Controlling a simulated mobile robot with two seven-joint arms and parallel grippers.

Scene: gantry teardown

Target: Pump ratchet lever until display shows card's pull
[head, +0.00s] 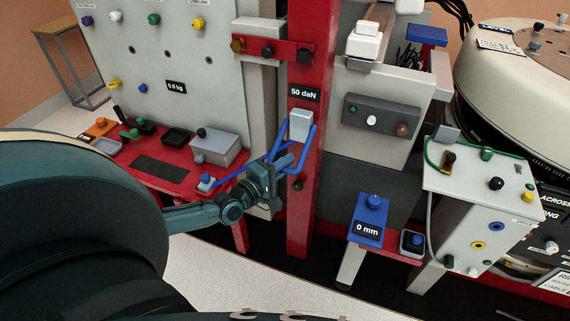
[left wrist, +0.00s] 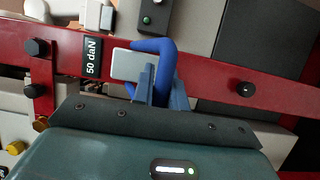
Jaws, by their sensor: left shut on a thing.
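The ratchet is a pale grey block (head: 300,124) on the red upright post (head: 299,222), with a blue bent lever (head: 312,146) around it. The display (head: 304,94) above the block reads 50 daN; it also shows in the left wrist view (left wrist: 91,57). My left gripper (head: 286,166) is at the lever, its fingers closed on the blue bar (left wrist: 160,47) just below the block. The fingers hide part of the bar. White labels at the right edge (head: 553,282) are cut off, and I cannot read a pull value on any card. My right gripper is not in view.
A red bench (head: 160,168) with a grey box stands left of the post. A blue unit reading 0 mm (head: 369,231) and a white knobbed box (head: 478,205) stand right. A large cream drum (head: 520,75) fills the upper right. A blue strut runs left from near my gripper.

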